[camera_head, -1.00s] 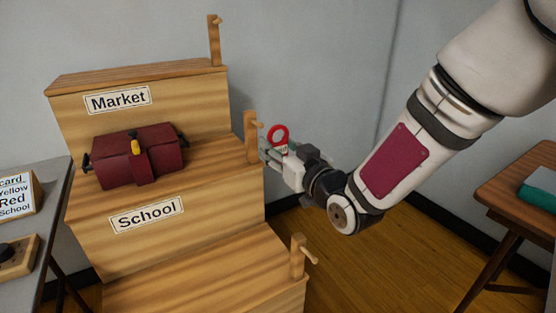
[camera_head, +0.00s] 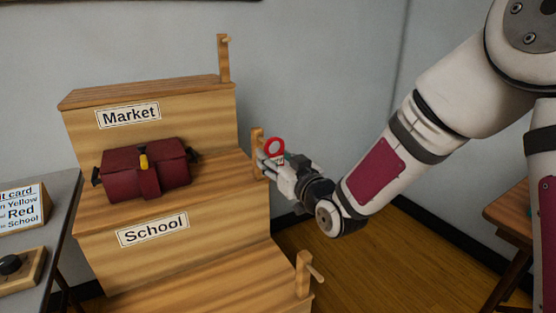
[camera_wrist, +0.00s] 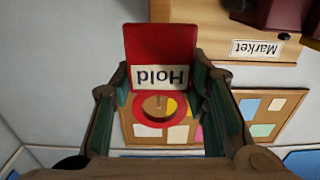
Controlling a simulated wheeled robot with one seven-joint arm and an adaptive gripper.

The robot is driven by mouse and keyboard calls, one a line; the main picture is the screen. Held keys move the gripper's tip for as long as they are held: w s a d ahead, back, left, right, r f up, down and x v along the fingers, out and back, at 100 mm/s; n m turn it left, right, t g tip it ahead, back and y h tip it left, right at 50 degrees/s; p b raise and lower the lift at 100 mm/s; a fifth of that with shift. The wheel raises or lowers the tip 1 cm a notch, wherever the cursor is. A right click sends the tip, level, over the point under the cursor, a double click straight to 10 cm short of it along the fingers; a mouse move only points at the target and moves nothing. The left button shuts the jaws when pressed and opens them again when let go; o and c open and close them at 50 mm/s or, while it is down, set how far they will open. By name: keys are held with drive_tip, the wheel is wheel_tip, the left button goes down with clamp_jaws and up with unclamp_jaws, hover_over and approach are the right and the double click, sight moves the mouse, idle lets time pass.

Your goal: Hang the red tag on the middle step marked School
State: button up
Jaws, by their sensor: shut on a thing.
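The red tag has a white label reading Hold, upside down in the wrist view (camera_wrist: 144,48), and a red ring at one end. My gripper (camera_head: 268,166) is shut on the tag; its green-padded fingers press the tag's two sides in the wrist view (camera_wrist: 161,72). The tag is beside the wooden post (camera_head: 257,144) at the right end of the middle step (camera_head: 222,168), marked School on its front (camera_head: 153,230).
A dark red bag (camera_head: 125,177) with a yellow piece lies on the middle step. The top step, marked Market (camera_head: 128,115), and the bottom step (camera_head: 215,280) each have a post with a peg. A table with a sign (camera_head: 22,210) stands left, another table right.

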drive_tip(key=f+b+x, duration=0.1)
drive_tip(key=x, duration=0.5)
idle(0.7)
drive_tip(key=shift+w+f, duration=0.1)
idle(0.7)
drive_tip(key=o, duration=0.9)
